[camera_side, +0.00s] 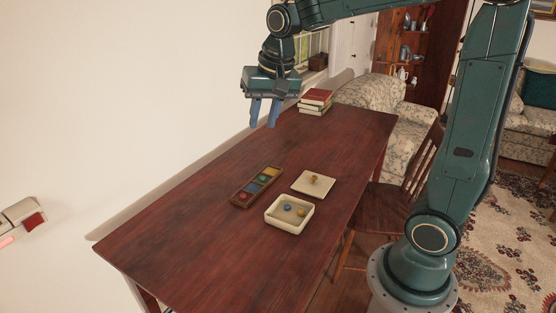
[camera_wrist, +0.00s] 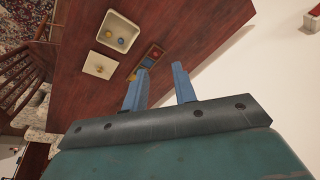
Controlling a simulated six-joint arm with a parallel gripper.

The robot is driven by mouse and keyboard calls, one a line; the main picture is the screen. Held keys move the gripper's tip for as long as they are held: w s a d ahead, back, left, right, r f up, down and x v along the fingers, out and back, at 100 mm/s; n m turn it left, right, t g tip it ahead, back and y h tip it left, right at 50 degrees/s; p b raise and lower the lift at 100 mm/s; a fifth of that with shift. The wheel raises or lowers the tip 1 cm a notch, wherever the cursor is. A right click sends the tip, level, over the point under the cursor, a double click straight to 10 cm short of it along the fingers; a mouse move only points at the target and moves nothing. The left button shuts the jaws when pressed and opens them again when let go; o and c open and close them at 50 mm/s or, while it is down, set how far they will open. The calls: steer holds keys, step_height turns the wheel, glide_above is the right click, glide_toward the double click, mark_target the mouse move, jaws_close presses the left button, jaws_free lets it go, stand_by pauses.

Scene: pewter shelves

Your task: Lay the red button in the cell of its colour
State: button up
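I cannot make out a red button in either view. A narrow brown tray (camera_side: 236,203) with several coloured cells, among them yellow, blue and a reddish one, lies on the table; it also shows in the wrist view (camera_wrist: 160,47). A square cream box (camera_side: 289,229) beside it holds a blue button (camera_side: 288,207) and a yellowish button (camera_side: 301,212). The box also shows in the wrist view (camera_wrist: 105,43). My gripper (camera_side: 262,125) is open and empty, high above the far end of the table; its fingers stand apart in the wrist view (camera_wrist: 157,88).
A cream lid (camera_side: 304,187) with a golden knob (camera_side: 315,179) lies flat beside the box. Stacked books (camera_side: 315,102) stand at the table's far end. A wooden chair (camera_side: 410,180) is at the right edge. The near part of the dark red table (camera_side: 190,250) is clear.

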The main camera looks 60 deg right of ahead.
steer(key=s+a+n+t, duration=0.1)
steer(key=s+n, duration=0.3)
steer(key=s, duration=0.5)
steer(key=s+a+n+t, duration=0.1)
steer(key=s+a+n, duration=0.2)
steer(key=s, duration=0.7)
steer(key=shift+a+f+n, duration=0.4)
steer(key=shift+a+f, duration=0.05)
steer(key=shift+a, duration=0.15)
